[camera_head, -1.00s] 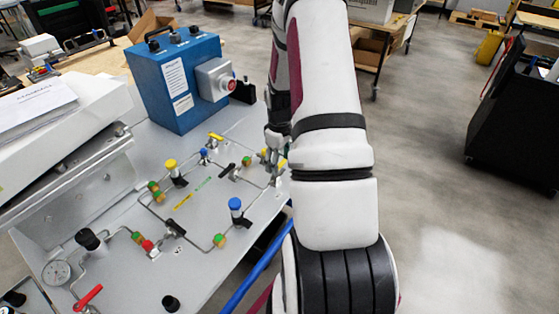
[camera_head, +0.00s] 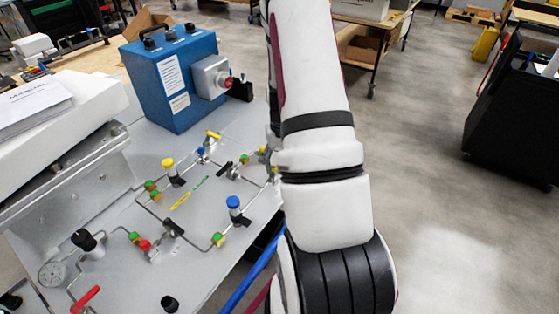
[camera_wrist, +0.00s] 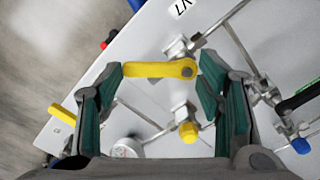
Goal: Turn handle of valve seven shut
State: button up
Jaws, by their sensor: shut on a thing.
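The yellow handle (camera_wrist: 150,69) lies below the printed V7 label (camera_wrist: 181,7) in the wrist view, on a valve of the light grey panel (camera_wrist: 100,112). It runs left to right, with a round grey pivot at its right end. My gripper (camera_wrist: 161,67) spans the handle, one green-padded finger at each end, and is shut on it. In the head view my arm hides the gripper and this handle.
A yellow knob (camera_wrist: 188,132), another yellow handle (camera_wrist: 62,122) and a black lever (camera_wrist: 300,97) lie close around my fingers. Thin metal pipes run between valves. In the head view a blue box (camera_head: 150,90) stands behind the panel, and open floor lies right.

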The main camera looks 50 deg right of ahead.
jog(key=m, duration=0.2)
jog(key=m+b, duration=0.1)
jog(key=shift+s+a+f+m, duration=0.1)
jog(key=shift+s+a+m, duration=0.2)
jog(key=m, duration=0.2)
jog(key=a+m+b, duration=0.1)
jog(key=m, duration=0.2)
jog(key=shift+s+a, duration=0.1)
jog(key=shift+s, duration=0.1)
jog(key=shift+m, duration=0.4)
jog(key=o, duration=1.1)
jog(key=shift+o, duration=0.2)
notch_tip(320, 180, up, 12)
